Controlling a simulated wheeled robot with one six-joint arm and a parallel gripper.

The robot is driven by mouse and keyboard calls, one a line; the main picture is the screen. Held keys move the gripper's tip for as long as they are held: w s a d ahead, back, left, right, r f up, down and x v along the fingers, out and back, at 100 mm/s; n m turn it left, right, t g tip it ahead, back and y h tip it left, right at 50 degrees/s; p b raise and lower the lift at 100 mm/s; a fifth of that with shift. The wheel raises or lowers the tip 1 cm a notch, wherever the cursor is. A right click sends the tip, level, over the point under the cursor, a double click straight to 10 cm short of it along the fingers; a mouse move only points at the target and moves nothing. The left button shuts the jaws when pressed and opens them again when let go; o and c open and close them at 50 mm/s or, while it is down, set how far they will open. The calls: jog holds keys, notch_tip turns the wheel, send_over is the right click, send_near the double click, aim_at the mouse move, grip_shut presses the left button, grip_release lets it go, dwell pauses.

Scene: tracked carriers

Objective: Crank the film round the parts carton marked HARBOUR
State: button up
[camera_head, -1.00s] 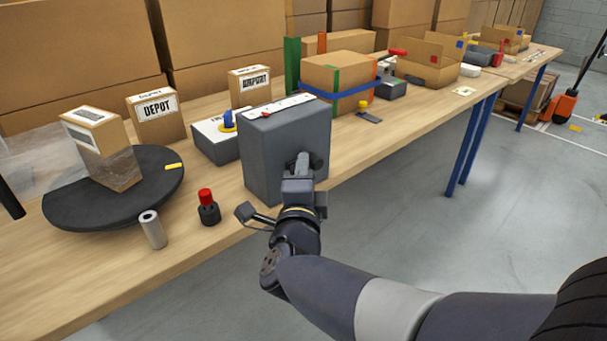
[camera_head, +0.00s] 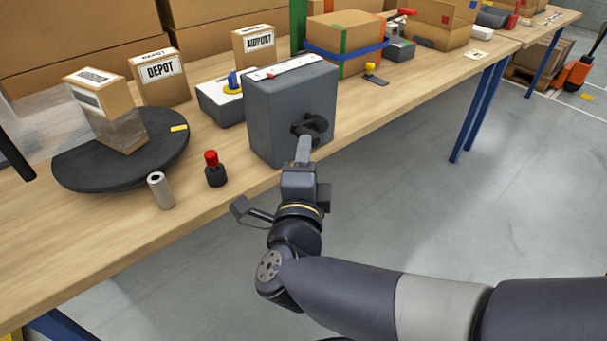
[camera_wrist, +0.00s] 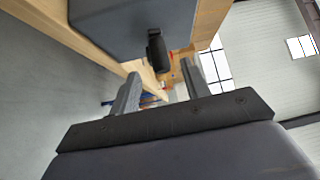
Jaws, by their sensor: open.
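A carton (camera_head: 108,100) with film round its lower part stands on the black turntable (camera_head: 75,176). Its label faces away from easy reading, so I cannot confirm HARBOUR. The grey crank box (camera_head: 285,105) stands at the table's front edge, with a dark crank handle (camera_head: 315,124) on its near right face. My gripper (camera_head: 303,148) is open just in front of and below that handle. In the wrist view the handle (camera_wrist: 158,52) hangs beyond my open fingertips (camera_wrist: 162,76), roughly between their lines, with nothing held.
A red-topped button (camera_head: 212,168) and a metal cylinder (camera_head: 160,190) stand near the table edge. Behind are a DEPOT carton (camera_head: 160,80), another carton (camera_head: 253,46) and a grey device with a blue and yellow knob (camera_head: 218,102). The floor right of the table (camera_head: 400,200) is clear.

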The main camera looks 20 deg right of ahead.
jog(key=shift+p+v, duration=0.3)
jog(key=shift+v, duration=1.8)
